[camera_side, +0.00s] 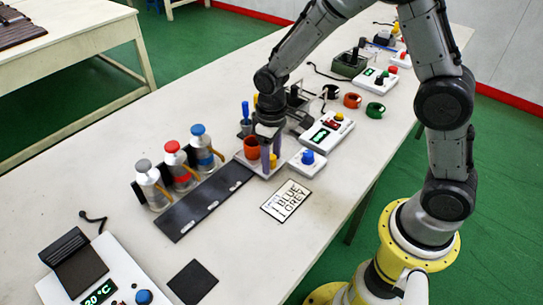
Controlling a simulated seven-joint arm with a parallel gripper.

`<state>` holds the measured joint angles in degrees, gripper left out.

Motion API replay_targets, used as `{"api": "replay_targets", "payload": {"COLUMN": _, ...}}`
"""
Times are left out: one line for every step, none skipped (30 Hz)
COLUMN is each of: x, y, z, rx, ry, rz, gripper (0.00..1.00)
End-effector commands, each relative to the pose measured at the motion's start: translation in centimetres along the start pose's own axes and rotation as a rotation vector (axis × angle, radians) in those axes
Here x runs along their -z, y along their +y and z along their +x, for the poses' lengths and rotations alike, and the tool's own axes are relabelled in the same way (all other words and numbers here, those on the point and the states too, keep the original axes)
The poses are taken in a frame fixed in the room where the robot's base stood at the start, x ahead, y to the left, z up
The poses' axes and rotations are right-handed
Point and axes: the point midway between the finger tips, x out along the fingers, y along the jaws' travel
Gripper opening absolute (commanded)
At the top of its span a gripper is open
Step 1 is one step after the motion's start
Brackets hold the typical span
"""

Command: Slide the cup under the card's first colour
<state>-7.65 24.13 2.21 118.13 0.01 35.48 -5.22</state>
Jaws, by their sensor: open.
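The card (286,201) lies flat on the table; I read BLUE on its upper line and GREY below. Three silver dispensers stand in a row behind a dark track: grey-topped (151,186), red-topped (179,166) and blue-topped (205,147). The dark track (202,206) runs in front of them. An orange-brown cup (251,148) stands on a pale plate (267,172) beyond the track's right end. My gripper (266,146) points down right at the cup and is open. Its fingers are small and partly hidden, and I cannot tell whether they touch the cup.
A blue-button box (307,161) and a scale-like device (327,131) stand right of the plate. Several coloured cups, including a green one (375,110), stand further back. A heater-like device (95,277) and a black square pad (192,282) are at front left.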

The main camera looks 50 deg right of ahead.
Motion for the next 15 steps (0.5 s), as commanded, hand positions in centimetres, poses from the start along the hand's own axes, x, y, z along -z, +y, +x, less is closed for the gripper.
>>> {"api": "replay_targets", "payload": {"x": -0.01, "y": 0.0, "z": 0.03, "rx": 0.0, "ry": 0.0, "rz": 0.0, "gripper": 0.59}}
{"api": "replay_targets", "payload": {"x": -0.01, "y": 0.0, "z": 0.03, "rx": 0.0, "ry": 0.0, "rz": 0.0, "gripper": 0.59}}
{"api": "replay_targets", "payload": {"x": -0.01, "y": 0.0, "z": 0.02, "rx": 0.0, "ry": 0.0, "rz": 0.0, "gripper": 0.59}}
{"api": "replay_targets", "payload": {"x": -0.01, "y": 0.0, "z": 0.02, "rx": 0.0, "ry": -0.001, "rz": 0.0, "gripper": 0.59}}
{"api": "replay_targets", "payload": {"x": -0.01, "y": 0.0, "z": 0.02, "rx": 0.0, "ry": -0.001, "rz": 0.0, "gripper": 0.59}}
{"api": "replay_targets", "payload": {"x": -0.01, "y": 0.0, "z": 0.01, "rx": 0.0, "ry": -0.001, "rz": 0.0, "gripper": 0.56}}
{"api": "replay_targets", "payload": {"x": -0.01, "y": 0.0, "z": 0.01, "rx": 0.0, "ry": -0.001, "rz": 0.0, "gripper": 0.5}}
{"api": "replay_targets", "payload": {"x": -0.01, "y": 0.0, "z": 0.01, "rx": 0.0, "ry": -0.001, "rz": 0.0, "gripper": 0.45}}
{"api": "replay_targets", "payload": {"x": -0.01, "y": 0.0, "z": 0.0, "rx": 0.0, "ry": -0.001, "rz": 0.0, "gripper": 0.38}}
{"api": "replay_targets", "payload": {"x": -0.01, "y": 0.0, "z": 0.0, "rx": 0.0, "ry": -0.001, "rz": 0.0, "gripper": 0.32}}
{"api": "replay_targets", "payload": {"x": -0.01, "y": 0.0, "z": 0.0, "rx": 0.0, "ry": -0.001, "rz": 0.0, "gripper": 0.27}}
{"api": "replay_targets", "payload": {"x": 0.0, "y": 0.0, "z": -0.01, "rx": 0.0, "ry": -0.001, "rz": 0.0, "gripper": 0.2}}
{"api": "replay_targets", "payload": {"x": -0.01, "y": 0.0, "z": -0.01, "rx": 0.0, "ry": -0.001, "rz": 0.0, "gripper": 0.14}}
{"api": "replay_targets", "payload": {"x": 0.0, "y": 0.0, "z": -0.01, "rx": 0.0, "ry": -0.001, "rz": 0.0, "gripper": 0.09}}
{"api": "replay_targets", "payload": {"x": 0.0, "y": 0.0, "z": -0.01, "rx": 0.0, "ry": -0.001, "rz": 0.0, "gripper": 0.02}}
